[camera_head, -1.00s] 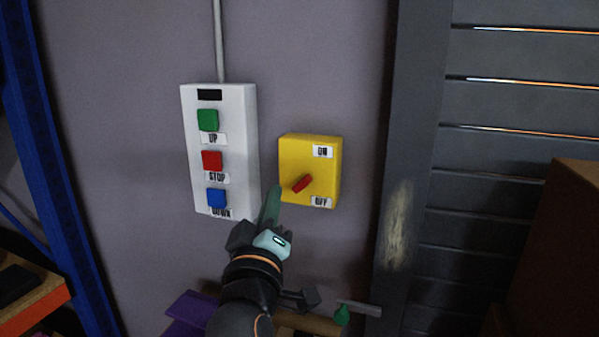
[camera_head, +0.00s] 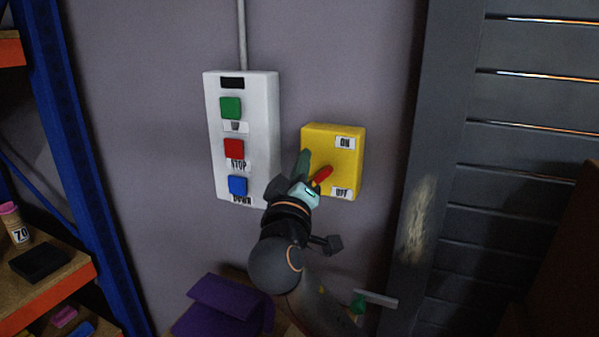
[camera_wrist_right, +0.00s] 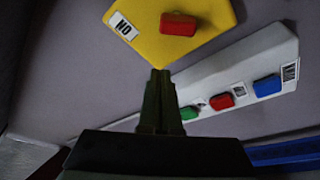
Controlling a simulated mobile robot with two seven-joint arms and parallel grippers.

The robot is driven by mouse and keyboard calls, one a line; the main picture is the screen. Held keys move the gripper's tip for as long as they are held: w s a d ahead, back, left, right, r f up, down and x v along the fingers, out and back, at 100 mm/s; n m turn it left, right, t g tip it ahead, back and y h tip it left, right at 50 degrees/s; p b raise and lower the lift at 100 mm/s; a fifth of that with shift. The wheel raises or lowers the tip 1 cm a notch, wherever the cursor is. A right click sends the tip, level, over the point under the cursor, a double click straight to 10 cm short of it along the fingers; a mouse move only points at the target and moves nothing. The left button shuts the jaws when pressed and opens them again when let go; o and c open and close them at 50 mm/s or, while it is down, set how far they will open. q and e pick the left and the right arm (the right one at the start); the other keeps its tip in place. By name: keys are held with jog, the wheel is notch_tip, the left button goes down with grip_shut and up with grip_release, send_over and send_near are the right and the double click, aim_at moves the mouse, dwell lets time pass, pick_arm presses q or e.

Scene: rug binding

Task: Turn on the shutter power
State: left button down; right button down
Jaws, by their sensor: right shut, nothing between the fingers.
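The yellow power box (camera_head: 318,137) is on the wall, with an ON label (camera_head: 345,143) at upper right and an OFF label (camera_head: 342,192) at lower right. Its red switch handle (camera_head: 322,175) slants up to the right between the label heights. The box (camera_wrist_right: 190,48) and red handle (camera_wrist_right: 178,24) also show in the right wrist view. My right gripper (camera_head: 305,153) is shut and empty, its fingertips over the box's left side, left of and above the handle. In the wrist view the fingertips (camera_wrist_right: 160,74) appear apart from the handle. My left gripper is not in view.
A white control box (camera_head: 262,90) with green UP, red STOP and blue DOWN buttons is left of the yellow box. The grey shutter (camera_head: 535,110) is on the right. A blue-framed shelf (camera_head: 75,170) stands left; a purple object (camera_head: 225,297) lies below.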

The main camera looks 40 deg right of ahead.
aim_at(324, 174)
jog(key=x, duration=0.3)
jog(key=shift+d+f+p, duration=0.1)
jog(key=shift+d+p, duration=0.15)
jog(key=shift+p, duration=0.05)
jog(key=shift+s+d+f, duration=0.25)
jog(key=shift+s+f, duration=0.55)
jog(key=shift+f, duration=0.05)
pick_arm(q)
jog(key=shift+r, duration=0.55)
pick_arm(e)
jog(key=shift+s+d+f, duration=0.2)
jog(key=shift+s+f, duration=0.2)
jog(key=shift+f, duration=0.1)
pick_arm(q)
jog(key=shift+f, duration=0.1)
